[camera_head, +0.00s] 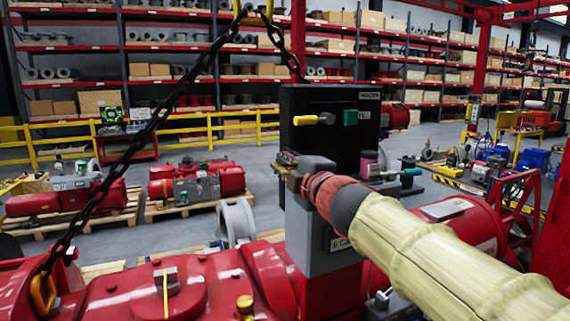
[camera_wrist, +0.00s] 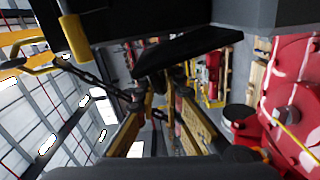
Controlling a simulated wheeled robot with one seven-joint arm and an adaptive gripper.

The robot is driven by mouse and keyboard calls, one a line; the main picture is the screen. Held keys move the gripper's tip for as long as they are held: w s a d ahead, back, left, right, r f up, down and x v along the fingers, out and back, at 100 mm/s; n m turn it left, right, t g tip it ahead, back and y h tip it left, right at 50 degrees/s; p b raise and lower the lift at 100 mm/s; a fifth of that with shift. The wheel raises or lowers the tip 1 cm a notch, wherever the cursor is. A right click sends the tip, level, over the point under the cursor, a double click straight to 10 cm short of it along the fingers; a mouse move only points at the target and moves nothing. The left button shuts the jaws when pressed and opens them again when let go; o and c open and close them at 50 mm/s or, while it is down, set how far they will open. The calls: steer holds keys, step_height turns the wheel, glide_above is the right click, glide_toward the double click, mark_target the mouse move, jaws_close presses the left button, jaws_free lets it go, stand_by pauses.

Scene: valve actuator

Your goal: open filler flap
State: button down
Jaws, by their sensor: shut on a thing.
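A grey cabinet (camera_head: 318,230) with a black upper part (camera_head: 325,150) stands upright in the middle of the head view. A yellow handle (camera_head: 308,120) and a green block (camera_head: 350,118) are on its black face. In the wrist view, a thin dark plate (camera_wrist: 190,45), which looks like the filler flap, sticks out below a dark box-like body. My gripper (camera_wrist: 162,84) is shut on the edge of this dark plate. The yellow handle also shows in the wrist view (camera_wrist: 75,38). In the head view my arm hides the gripper and its contact.
Red machinery (camera_head: 180,285) fills the foreground. Red units on pallets (camera_head: 200,182), a yellow railing (camera_head: 190,135) and stocked shelves (camera_head: 240,70) stand behind. Grey floor (camera_head: 250,160) is clear between them.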

steer(key=shift+w+f, duration=0.1)
steer(key=shift+f, duration=0.3)
steer(key=c, duration=2.2)
jaws_free()
steer(key=shift+a, duration=0.1)
steer(key=shift+o, duration=1.4)
steer(key=shift+r, duration=0.2)
steer(key=shift+s, duration=0.2)
steer(key=v, duration=1.2)
steer(key=shift+w, duration=0.1)
